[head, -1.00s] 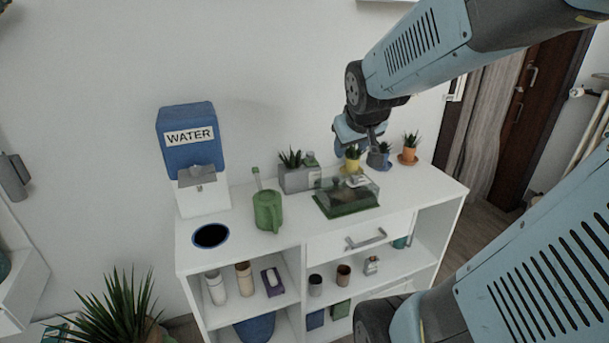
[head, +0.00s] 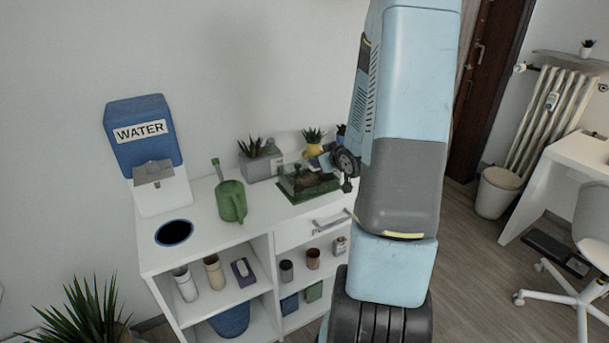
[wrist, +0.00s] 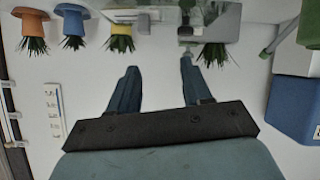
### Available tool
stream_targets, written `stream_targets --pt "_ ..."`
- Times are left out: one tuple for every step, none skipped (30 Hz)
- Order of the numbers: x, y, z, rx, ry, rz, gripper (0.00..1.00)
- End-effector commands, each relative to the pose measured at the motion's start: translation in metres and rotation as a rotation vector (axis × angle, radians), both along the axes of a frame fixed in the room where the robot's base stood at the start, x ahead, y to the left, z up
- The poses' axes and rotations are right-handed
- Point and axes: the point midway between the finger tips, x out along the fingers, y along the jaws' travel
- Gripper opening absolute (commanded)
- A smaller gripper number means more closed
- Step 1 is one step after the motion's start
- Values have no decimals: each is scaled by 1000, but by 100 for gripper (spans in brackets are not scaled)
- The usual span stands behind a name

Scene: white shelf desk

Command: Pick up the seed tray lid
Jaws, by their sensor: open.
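The seed tray lid (head: 312,178) is a clear, see-through cover on a low green tray (head: 298,198) on the desk top in the head view. Its right end is partly hidden by my arm, and dark contents show through it. My gripper (wrist: 158,70) is open in the wrist view, with two blue-grey fingers wide apart and nothing between them. In the head view my arm hides most of the gripper, close to the right of the lid. I cannot clearly make out the lid in the wrist view, which is upside down.
A green watering can (head: 231,201) and a blue water dispenser (head: 143,137) stand left of the tray. A grey planter (head: 259,163) and a yellow pot (head: 313,150) stand behind it. Blue (wrist: 73,27) and orange (wrist: 30,27) pots show in the wrist view. A drawer handle (head: 331,222) sticks out below.

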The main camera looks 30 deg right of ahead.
Motion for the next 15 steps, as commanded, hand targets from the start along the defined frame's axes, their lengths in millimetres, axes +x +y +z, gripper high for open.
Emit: stream_targets --pt "-2 -6 -12 25 -24 2 49" --pt "-2 -8 -16 38 -45 4 49" --pt "-3 -11 -23 56 -70 8 49" --pt "-3 -12 -27 69 -91 11 49" --pt "-4 -14 -30 83 -113 12 49" --pt "-6 -17 -35 101 -141 13 49" --pt "-7 -18 -38 113 -162 15 49" --pt "-9 -20 -40 126 -182 14 49" --pt "-10 -21 -44 143 -208 13 49" --pt "-12 -23 -45 154 -227 12 49" --pt "-13 -24 -47 165 -244 10 49" --pt "-15 -26 -49 177 -264 7 49" --pt "-16 -27 -50 185 -278 6 49" --pt "-17 -27 -51 192 -290 6 49" --pt "-18 -28 -52 200 -304 5 49"
